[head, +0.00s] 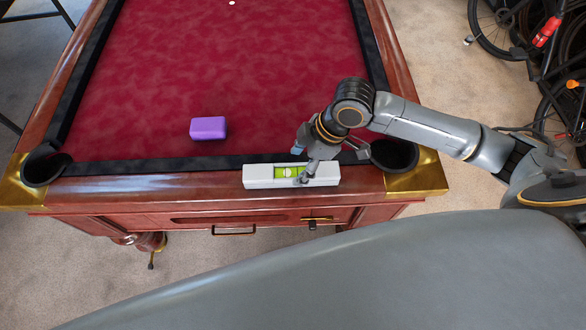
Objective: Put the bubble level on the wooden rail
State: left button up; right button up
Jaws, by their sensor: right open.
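The bubble level (258,177) is a white bar with a yellow-green vial. In the head view it lies lengthwise along the near wooden rail (140,184) of the pool table, close to the right corner pocket. My right gripper (305,175) is open at the level, with a finger in front of its right half. The fingers and wrist hide part of the level's top and back. I cannot tell whether the fingers touch it. My left gripper is not in view.
A purple block (209,128) lies on the red cloth (230,70) near the front cushion. Corner pockets with brass corners sit at the left (46,168) and right (395,156). Bicycles (510,28) stand at the right. The left part of the near rail is bare.

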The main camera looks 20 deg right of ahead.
jog(key=v, duration=0.7)
dwell(0.4)
